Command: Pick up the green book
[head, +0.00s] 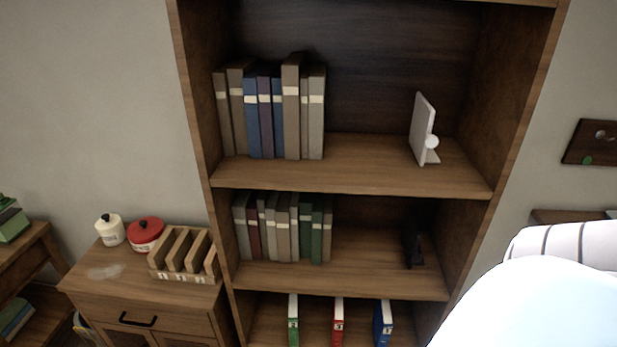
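A thin green book (293,322) with a white label stands upright on the bottom visible shelf of the bookcase. A red book (338,322) and a blue book (383,325) stand apart from it, to its right. Their lower parts are at or near the bottom edge of the head view. Neither of my grippers is in view.
A wooden cabinet (138,304) with a red jar (146,235), a cream jar (111,230) and a slotted wooden rack (184,257) stands left of the bookcase. A large white rounded shape fills the lower right. The upper shelf (360,165) has bare room.

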